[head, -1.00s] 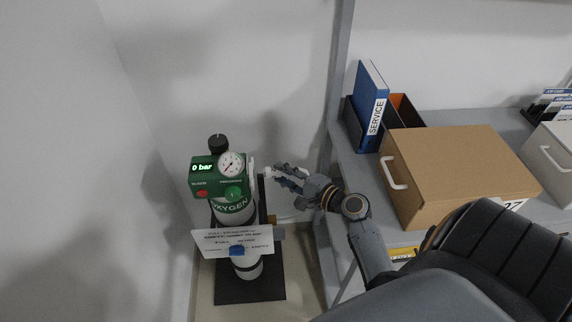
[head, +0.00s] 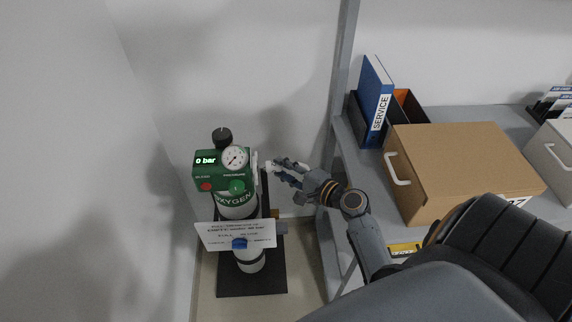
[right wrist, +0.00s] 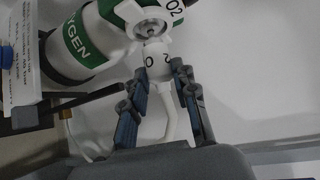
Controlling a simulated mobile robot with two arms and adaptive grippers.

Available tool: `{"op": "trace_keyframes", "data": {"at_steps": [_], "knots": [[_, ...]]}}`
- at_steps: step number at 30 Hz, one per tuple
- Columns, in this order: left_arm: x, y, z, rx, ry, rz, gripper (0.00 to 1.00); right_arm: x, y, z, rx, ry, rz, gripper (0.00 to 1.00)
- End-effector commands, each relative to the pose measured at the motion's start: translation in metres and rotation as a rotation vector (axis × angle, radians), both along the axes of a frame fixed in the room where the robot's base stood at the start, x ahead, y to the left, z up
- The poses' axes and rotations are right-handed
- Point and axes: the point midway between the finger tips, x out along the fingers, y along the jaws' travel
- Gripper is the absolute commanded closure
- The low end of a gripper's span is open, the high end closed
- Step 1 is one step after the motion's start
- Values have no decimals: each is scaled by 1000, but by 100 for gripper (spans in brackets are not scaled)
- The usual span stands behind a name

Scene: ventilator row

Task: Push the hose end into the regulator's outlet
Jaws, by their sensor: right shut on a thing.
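The green regulator (head: 207,172) sits on top of the oxygen cylinder (head: 237,206), with its display reading 0 bar. Its outlet (right wrist: 150,28), with a silver ring and an O2 mark, faces my right gripper (right wrist: 161,74). The right gripper, also in the head view (head: 271,168), is shut on the white hose end (right wrist: 157,62), marked O2. The hose end is right at the outlet's mouth; I cannot tell whether it touches or has entered. The white hose (right wrist: 193,112) curves down behind the fingers. My left gripper is not in view.
A white sign (head: 237,235) hangs in front of the cylinder, which stands on a dark base (head: 272,276). A grey shelf (head: 461,119) at the right holds a cardboard box (head: 455,165) and a blue service binder (head: 375,95). The walls are close on the left and behind.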

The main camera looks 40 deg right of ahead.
Motion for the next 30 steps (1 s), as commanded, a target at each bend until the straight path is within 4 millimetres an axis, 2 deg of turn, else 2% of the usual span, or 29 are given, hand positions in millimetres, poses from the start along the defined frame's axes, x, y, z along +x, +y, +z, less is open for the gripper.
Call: {"op": "trace_keyframes", "data": {"at_steps": [30], "knots": [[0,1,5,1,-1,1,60,11,17,1,0,-1,1,100]]}}
